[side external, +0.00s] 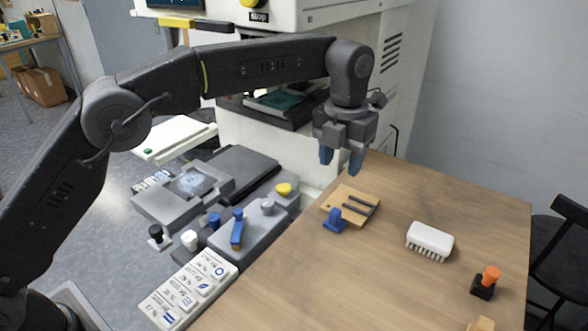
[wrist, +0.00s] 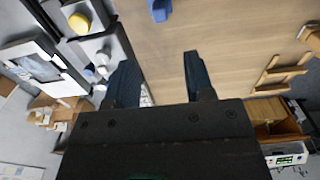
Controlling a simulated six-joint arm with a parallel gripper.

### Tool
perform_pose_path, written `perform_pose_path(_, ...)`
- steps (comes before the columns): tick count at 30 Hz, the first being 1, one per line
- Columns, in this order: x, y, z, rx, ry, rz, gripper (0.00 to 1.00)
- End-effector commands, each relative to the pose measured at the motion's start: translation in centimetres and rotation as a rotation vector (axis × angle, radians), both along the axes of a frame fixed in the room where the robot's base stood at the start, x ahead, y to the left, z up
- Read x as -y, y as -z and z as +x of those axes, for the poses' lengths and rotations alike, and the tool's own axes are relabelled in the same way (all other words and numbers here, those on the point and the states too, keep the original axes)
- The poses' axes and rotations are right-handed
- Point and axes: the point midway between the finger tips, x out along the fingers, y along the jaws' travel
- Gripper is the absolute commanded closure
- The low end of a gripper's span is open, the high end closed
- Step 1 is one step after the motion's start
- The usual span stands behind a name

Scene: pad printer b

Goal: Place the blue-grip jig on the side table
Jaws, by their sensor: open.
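The blue-grip jig (side external: 350,206) appears to be the small light-wood plate with dark bars, lying on the wooden side table (side external: 420,190) near its left edge. A blue grip (side external: 334,221) stands at its near-left side; I cannot tell whether it is joined to the plate. A blue piece also shows at the top edge of the wrist view (wrist: 160,9), cut off by the frame. My gripper (side external: 341,163) is open and empty, pointing down above the far end of the table, apart from the jig. Its two blue fingers show spread in the wrist view (wrist: 158,62).
A white brush (side external: 430,240) and an orange-handled stamp (side external: 486,282) stand on the table's right side. The printer (side external: 300,150) rises behind. A grey fixture with blue, white and yellow knobs (side external: 240,225) and a labelled panel (side external: 188,288) lie left. The table's near middle is clear.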

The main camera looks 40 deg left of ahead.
Motion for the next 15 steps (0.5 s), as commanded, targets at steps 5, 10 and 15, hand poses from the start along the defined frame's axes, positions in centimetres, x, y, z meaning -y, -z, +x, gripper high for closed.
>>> perform_pose_path(5, 0.0, 0.0, 0.0, -0.001, 0.000, 0.000, 0.51)
perform_pose_path(10, -1.2, -1.4, -0.5, 0.018, -0.110, -0.008, 0.51)
perform_pose_path(15, -5.3, -5.4, -3.2, 0.077, -0.538, -0.051, 0.51)
